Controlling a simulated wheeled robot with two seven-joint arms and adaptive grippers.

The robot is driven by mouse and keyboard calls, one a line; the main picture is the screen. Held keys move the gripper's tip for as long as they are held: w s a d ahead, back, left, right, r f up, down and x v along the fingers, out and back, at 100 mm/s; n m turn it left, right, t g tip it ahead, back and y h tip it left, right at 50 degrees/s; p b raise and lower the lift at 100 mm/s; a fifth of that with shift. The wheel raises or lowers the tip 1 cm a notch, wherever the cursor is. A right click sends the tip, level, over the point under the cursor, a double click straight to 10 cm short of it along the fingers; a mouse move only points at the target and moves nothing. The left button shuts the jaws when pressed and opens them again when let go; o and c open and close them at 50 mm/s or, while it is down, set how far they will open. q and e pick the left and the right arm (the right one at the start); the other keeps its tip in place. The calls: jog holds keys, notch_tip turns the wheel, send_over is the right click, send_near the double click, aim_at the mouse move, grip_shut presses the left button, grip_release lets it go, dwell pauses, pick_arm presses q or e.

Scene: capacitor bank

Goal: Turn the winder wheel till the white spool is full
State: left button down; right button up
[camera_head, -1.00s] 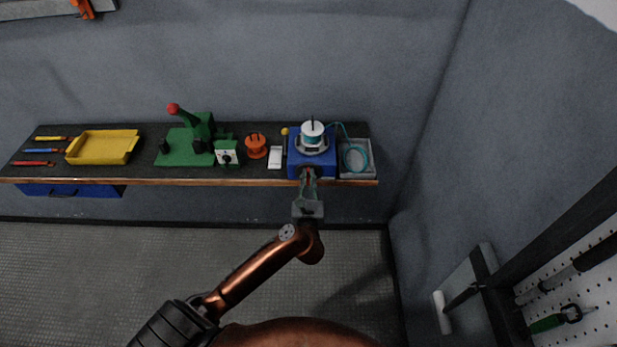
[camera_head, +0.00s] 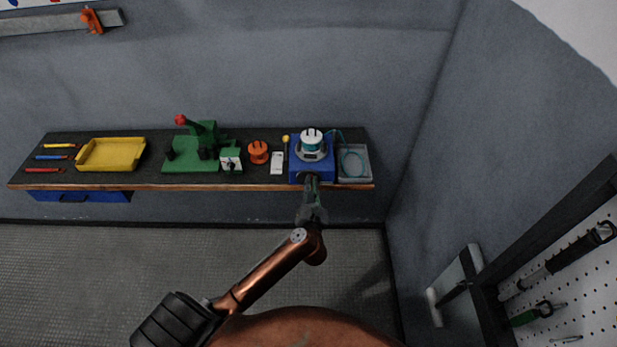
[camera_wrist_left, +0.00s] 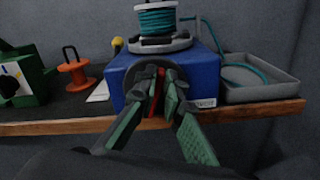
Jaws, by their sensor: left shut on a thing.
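The blue winder (camera_head: 313,170) stands at the right part of the workbench. The white spool (camera_head: 311,139) sits upright on top of it, with teal wire wound on its core; the wire also shows on the spool in the left wrist view (camera_wrist_left: 157,20). The dark winder wheel (camera_wrist_left: 150,78) is on the winder's front face, partly hidden by my fingers. My left gripper (camera_head: 311,186) is at the front of the winder. In the left wrist view its fingers (camera_wrist_left: 160,98) are closed around a red part at the wheel. My right gripper is not in view.
A grey tray (camera_head: 366,177) with teal wire stands right of the winder, and a strand runs towards the spool. An orange spool (camera_head: 258,152), a green press (camera_head: 195,155) and a yellow tray (camera_head: 112,155) stand to the left. The bench edge (camera_head: 220,187) runs below.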

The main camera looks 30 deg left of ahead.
pick_arm(q)
jog(key=shift+w+d+f+m+p, duration=0.2)
jog(key=shift+f+m+p, duration=0.25)
jog(key=shift+m+p, duration=1.85)
jog(key=shift+w+d+f+m+p, duration=0.1)
jog(key=shift+d+f+m+p, duration=0.3)
jog(key=shift+m+p, duration=1.85)
jog(key=shift+w+d+f+m+p, duration=0.15)
jog(key=shift+f+m+p, duration=0.3)
jog(key=shift+m+p, duration=1.8)
jog(key=c, duration=2)
grip_release()
jog(key=shift+c, duration=0.2)
jog(key=v, duration=0.7)
jog(key=shift+s, duration=0.3)
